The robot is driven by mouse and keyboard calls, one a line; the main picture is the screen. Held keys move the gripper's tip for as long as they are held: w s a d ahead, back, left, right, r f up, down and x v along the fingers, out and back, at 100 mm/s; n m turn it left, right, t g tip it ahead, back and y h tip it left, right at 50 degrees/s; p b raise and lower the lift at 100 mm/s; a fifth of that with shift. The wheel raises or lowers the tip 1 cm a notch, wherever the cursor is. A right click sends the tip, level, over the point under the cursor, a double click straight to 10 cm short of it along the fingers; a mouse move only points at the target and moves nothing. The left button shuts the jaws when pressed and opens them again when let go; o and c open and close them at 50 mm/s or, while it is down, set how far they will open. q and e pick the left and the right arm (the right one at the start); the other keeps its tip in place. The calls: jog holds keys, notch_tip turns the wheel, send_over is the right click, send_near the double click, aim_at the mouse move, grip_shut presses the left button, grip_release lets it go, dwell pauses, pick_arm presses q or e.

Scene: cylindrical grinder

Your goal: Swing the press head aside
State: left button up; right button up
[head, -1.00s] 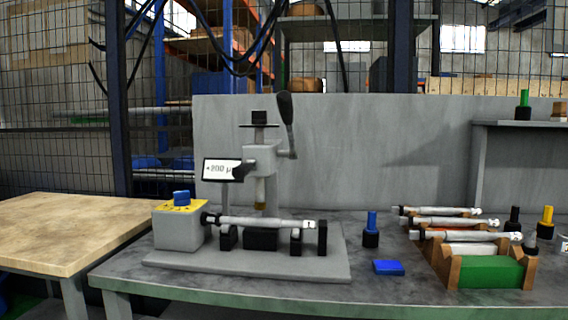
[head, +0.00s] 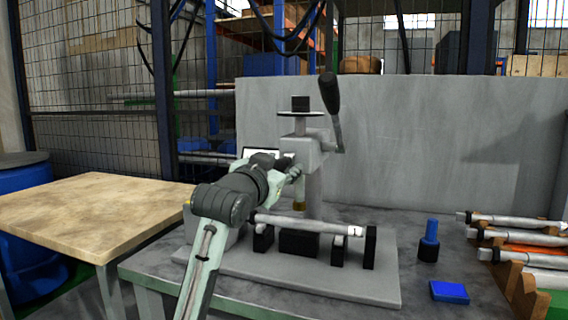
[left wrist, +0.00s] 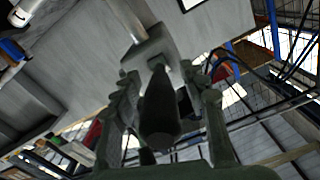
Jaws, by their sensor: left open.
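The press head (head: 312,146) is a grey block on a post, above a shaft (head: 310,225) lying across black supports. A long dark-handled lever (head: 331,95) rises at its right, and a black disc (head: 302,112) sits on top. My left gripper (head: 292,168) is at the left side of the press head and hides part of it. In the left wrist view my left gripper (left wrist: 166,98) is open, with its fingers on either side of a dark tapered knob (left wrist: 158,108) that sticks out from the grey head (left wrist: 150,55). I cannot tell whether they touch it. My right gripper is not in view.
The press stands on a grey base plate (head: 350,285) on a workbench. A wooden table (head: 90,215) is at the left. A grey panel stands behind.

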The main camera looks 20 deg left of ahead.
pick_arm(q)
jog(key=shift+w, duration=0.7)
grip_shut()
